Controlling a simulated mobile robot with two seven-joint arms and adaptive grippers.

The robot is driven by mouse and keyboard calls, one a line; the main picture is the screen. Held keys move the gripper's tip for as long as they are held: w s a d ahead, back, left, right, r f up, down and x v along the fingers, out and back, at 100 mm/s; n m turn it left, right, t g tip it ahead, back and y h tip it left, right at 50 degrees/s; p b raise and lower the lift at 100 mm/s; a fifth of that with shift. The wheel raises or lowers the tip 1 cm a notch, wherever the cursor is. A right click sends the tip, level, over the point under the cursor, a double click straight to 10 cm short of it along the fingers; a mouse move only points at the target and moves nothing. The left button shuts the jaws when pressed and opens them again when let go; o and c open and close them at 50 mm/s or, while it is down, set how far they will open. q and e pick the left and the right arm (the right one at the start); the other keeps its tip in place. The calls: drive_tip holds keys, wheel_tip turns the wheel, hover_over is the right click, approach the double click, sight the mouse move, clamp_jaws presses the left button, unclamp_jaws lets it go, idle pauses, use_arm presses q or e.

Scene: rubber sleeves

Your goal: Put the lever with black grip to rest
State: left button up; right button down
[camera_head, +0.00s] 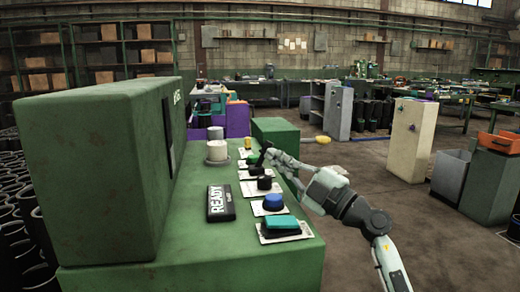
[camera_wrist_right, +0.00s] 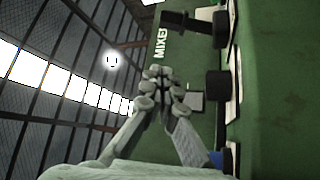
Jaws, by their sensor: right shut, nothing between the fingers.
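The lever with the black grip (camera_head: 263,154) stands on the green console (camera_head: 180,245), tilted, in the far part of the row of controls. In the right wrist view the black grip (camera_wrist_right: 180,22) sticks out beyond the fingertips, near the MIXE lettering. My right gripper (camera_head: 272,156) is shut and empty, right beside the lever in the head view. Its closed fingers (camera_wrist_right: 158,74) show in the wrist view with a gap to the grip. I cannot tell from the head view whether they touch. My left gripper is not in view.
Nearer on the console are a black knob (camera_head: 264,183), a blue button (camera_head: 273,202), a teal rocker (camera_head: 282,223) and a READY sign (camera_head: 221,203). A pale cylinder (camera_head: 217,151) stands left of the lever. The tall green housing (camera_head: 90,170) blocks the left.

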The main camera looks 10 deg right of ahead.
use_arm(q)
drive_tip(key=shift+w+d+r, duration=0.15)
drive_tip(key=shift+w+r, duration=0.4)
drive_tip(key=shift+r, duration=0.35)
use_arm(e)
drive_tip(key=shift+v, duration=2.05)
drive_tip(key=shift+r, duration=0.1)
